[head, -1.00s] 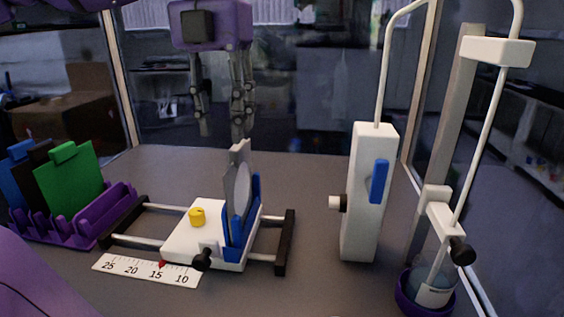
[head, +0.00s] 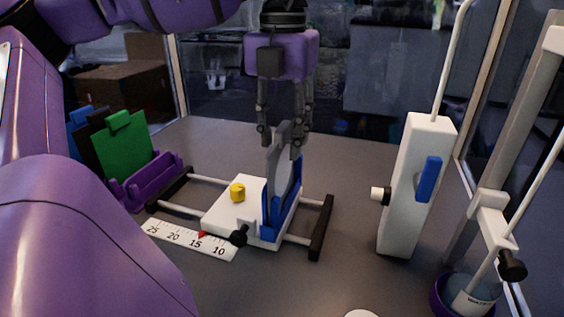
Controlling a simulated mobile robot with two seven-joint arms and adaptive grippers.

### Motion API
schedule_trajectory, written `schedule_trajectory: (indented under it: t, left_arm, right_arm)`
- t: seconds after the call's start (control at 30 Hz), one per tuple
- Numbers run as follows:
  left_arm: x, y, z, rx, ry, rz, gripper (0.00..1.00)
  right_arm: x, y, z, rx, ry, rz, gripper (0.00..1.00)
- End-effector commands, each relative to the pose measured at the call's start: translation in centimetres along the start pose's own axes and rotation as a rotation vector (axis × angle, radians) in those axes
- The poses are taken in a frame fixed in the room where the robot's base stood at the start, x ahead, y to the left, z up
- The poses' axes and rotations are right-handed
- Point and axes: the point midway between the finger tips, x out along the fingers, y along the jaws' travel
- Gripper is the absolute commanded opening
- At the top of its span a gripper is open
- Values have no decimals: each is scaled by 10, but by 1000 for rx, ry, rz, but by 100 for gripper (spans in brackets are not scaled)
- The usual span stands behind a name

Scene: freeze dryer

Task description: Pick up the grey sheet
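The grey sheet (head: 285,172) stands upright in the blue holder (head: 271,222) on the white sliding carriage (head: 228,213). A narrow tab rises at its top. My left gripper (head: 283,140) points down from above, with its two fingers spread on either side of the sheet's top tab. It is open. I cannot tell whether a finger touches the sheet. The sheet's lower part is hidden by the blue holder. My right gripper is not in view.
A purple rack (head: 148,182) with a green sheet (head: 122,146), a black one and a blue one stands at the left. A ruler strip (head: 188,239) lies in front of the carriage. A white post (head: 412,190) and a purple-based flask (head: 465,298) stand at the right.

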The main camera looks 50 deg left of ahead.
Motion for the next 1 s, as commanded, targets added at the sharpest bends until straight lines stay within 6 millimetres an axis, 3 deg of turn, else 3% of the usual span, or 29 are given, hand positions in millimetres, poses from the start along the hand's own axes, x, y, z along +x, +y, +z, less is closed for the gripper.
schedule_trajectory:
  t: [0.1, 0.37, 1.0]
  left_arm:
    - [0, 0, 0, 0, 0, 0, 35]
    - [0, 0, 0, 0, 0, 1, 0]
    - [-7, 1, 1, -4, -1, 4, 0]
  right_arm:
    - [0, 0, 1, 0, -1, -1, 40]
    - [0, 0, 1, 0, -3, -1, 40]
    - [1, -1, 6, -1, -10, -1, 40]
